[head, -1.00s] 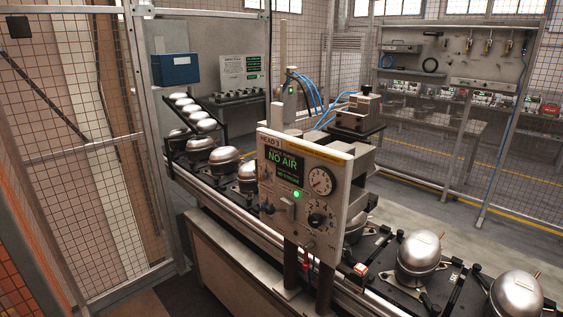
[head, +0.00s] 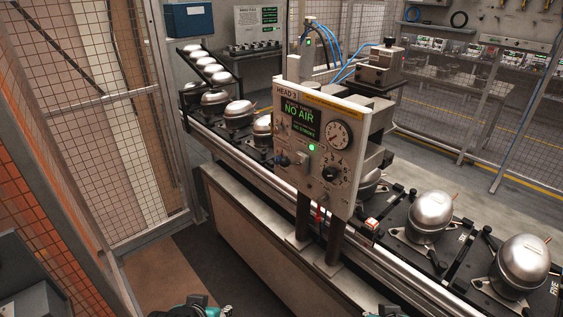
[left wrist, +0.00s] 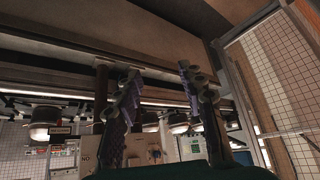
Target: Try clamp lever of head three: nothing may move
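The head three panel (head: 318,112) stands on dark posts beside the conveyor, its screen (head: 299,113) reading "NO AIR" above smaller text, apparently "NO STROKE". A green lamp (head: 312,147) is lit. In the head view only teal-and-black parts of my arms show at the bottom edge; my right fingers are hidden.
Silver compressors (head: 430,213) sit on black pallets along the conveyor (head: 270,191), behind and on both sides of the panel. A mesh fence (head: 95,130) stands left. Dark floor (head: 190,262) lies clear before the conveyor's pale base (head: 255,235).

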